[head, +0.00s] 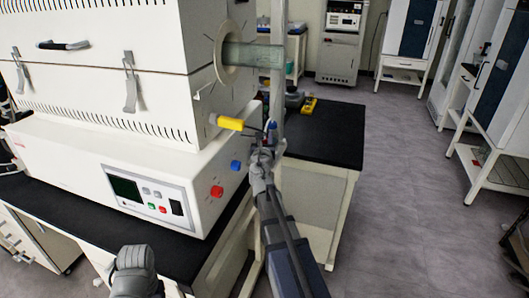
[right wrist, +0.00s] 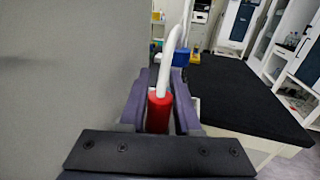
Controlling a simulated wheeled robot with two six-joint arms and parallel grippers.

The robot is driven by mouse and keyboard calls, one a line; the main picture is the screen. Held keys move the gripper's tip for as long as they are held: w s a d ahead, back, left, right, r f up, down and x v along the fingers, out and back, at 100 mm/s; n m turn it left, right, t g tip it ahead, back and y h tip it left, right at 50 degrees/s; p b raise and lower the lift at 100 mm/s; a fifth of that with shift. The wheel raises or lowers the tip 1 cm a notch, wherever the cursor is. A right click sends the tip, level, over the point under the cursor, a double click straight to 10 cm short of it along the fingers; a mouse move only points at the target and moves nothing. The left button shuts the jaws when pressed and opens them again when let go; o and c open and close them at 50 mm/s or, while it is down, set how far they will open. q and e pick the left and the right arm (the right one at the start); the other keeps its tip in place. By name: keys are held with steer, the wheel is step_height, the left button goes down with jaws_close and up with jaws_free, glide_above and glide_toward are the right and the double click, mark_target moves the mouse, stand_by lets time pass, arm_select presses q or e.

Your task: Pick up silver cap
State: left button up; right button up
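I cannot make out a silver cap in either view. My right gripper (head: 264,150) is beside the right side of the white furnace, near the upright pole and the black bench behind. In the right wrist view its two dark fingers (right wrist: 161,75) stand apart. A red cylinder (right wrist: 158,112) with a curved white tube (right wrist: 170,55) shows in the gap between them, and I see no clear grip on it. A blue piece (right wrist: 181,57) lies just beyond the fingertips.
The white furnace (head: 75,95) has a glass tube (head: 252,56) sticking out at right, a yellow handle (head: 230,123), and a red knob (head: 217,191) and blue knob (head: 235,165). A black bench (head: 325,130) holds a yellow item (head: 309,105).

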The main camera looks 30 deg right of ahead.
jaws_close()
stand_by(1.2)
